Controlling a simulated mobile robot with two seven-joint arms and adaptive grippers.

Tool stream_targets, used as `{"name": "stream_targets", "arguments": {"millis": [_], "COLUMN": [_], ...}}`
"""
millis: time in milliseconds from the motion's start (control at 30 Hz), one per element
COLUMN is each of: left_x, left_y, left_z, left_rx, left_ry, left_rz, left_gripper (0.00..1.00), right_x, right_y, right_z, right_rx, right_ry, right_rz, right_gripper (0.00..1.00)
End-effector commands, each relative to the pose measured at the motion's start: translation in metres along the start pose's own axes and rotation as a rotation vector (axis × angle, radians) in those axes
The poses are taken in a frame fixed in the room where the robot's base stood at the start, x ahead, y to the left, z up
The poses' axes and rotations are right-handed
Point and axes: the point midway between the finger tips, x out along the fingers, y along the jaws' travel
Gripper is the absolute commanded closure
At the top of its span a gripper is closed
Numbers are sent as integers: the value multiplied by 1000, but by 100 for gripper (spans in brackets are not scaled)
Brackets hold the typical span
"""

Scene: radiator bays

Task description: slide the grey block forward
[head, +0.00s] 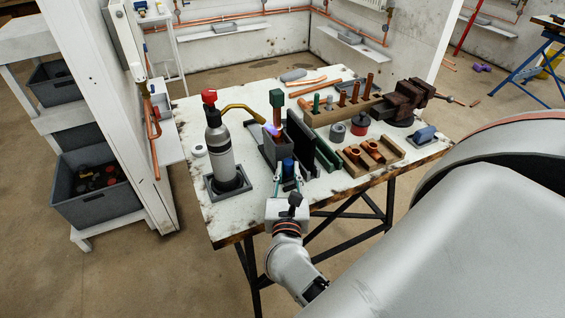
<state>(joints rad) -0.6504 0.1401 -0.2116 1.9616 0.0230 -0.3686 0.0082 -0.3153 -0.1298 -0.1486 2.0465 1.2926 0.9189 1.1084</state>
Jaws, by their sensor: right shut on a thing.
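The grey block (269,152) stands near the middle of the bench, with an upright copper pipe (277,117) in it that carries a green piece (277,98) on top. A blue grip (288,168) is at the block's near side; I cannot tell how it joins the block. My right gripper (289,179) comes from the near edge and is shut on this blue grip, its fingers on either side. The gripper partly hides the block's near side. My left gripper is not in view.
A torch bottle (219,155) stands left of the block, its brass nozzle (245,108) reaching to the pipe with a bluish glow. A dark upright plate (301,136) and a green bar (327,154) are close on the right. A wooden rack (373,157) and vice (408,98) lie further right.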

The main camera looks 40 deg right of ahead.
Motion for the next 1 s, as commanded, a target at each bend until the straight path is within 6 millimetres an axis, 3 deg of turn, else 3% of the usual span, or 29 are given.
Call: {"name": "stream_targets", "arguments": {"millis": [200,500,533,600,1000], "left_x": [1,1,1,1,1], "left_y": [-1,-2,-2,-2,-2], "left_z": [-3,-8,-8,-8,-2], "left_rx": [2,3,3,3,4], "left_ry": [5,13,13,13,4], "left_rz": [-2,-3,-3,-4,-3], "left_gripper": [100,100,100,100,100], "right_x": [-12,-14,-14,-14,-13], "right_y": [-8,-8,-8,-8,-7], "right_z": [-1,-2,-2,-2,4], "right_rx": [-4,-4,-4,-4,1], "right_ry": [2,5,5,5,1], "right_rz": [-2,-3,-3,-3,-2], "right_gripper": [100,100,77,63,63]}}
